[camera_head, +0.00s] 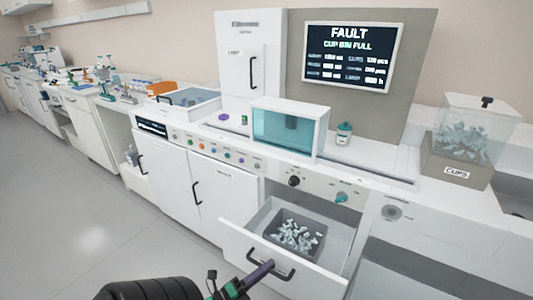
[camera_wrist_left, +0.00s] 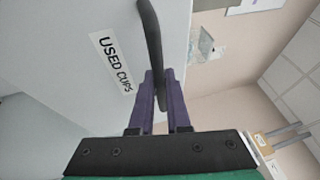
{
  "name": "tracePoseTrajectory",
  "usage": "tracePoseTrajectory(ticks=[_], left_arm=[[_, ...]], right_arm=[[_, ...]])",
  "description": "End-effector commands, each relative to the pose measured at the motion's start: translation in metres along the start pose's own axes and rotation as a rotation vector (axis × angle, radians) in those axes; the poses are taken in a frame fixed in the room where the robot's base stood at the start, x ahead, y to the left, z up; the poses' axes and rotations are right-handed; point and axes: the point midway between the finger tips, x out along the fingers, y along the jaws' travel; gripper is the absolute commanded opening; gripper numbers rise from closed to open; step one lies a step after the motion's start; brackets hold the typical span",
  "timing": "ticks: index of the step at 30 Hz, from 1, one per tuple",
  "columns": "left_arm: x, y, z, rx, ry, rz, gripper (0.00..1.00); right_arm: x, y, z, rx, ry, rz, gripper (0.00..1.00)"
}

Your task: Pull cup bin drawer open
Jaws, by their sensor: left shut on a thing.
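The cup bin drawer (camera_head: 247,242) stands open in the head view, pulled out from under the counter. Inside it is a dark grey bin (camera_head: 279,213) holding many pale, clear cups (camera_head: 296,236). My left gripper (camera_head: 268,266) is at the drawer's black handle (camera_head: 290,275), with its purple fingers shut on it. In the left wrist view the handle (camera_wrist_left: 150,30) runs between the purple fingers (camera_wrist_left: 160,92), beside a "USED CUPS" label (camera_wrist_left: 113,62) on the white drawer front (camera_wrist_left: 60,45). My right gripper is not in view.
A screen (camera_head: 350,55) reads "FAULT CUP BIN FULL". A clear-topped container (camera_head: 457,172) labelled "CUPS" stands on the counter at right. Closed white cabinets (camera_head: 222,190) lie left of the drawer. The grey floor (camera_head: 80,205) at left is clear.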

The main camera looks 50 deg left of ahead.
Motion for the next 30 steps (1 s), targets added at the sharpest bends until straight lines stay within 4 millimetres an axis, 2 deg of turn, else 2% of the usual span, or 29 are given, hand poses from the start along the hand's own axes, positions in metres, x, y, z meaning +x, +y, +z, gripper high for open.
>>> tracePoseTrajectory(ticks=[1,2,3,11,14,17,24,27,30], left_arm=[[0.000,0.001,0.000,-0.001,0.000,0.003,0.26],[0.000,0.001,0.000,-0.001,0.000,0.003,0.38],[0.000,0.001,0.000,-0.001,0.000,0.003,0.45],[0.000,0.000,0.000,0.000,0.000,0.001,0.45],[-0.006,0.001,0.000,0.000,-0.001,0.002,0.45],[-0.022,0.003,0.000,-0.001,-0.002,0.005,0.45],[-0.094,0.004,0.000,-0.001,-0.002,0.007,0.45],[-0.120,0.004,0.000,0.000,-0.002,0.006,0.45],[-0.137,0.003,0.000,-0.001,-0.001,0.005,0.45]], right_arm=[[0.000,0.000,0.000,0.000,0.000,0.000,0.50],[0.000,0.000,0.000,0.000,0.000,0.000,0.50],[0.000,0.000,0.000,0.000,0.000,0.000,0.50],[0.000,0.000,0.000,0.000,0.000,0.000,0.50],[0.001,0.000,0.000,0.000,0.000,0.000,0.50],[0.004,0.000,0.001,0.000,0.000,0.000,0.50],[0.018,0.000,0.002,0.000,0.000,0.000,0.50],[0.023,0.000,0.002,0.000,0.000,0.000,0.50],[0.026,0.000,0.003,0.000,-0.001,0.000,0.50]])
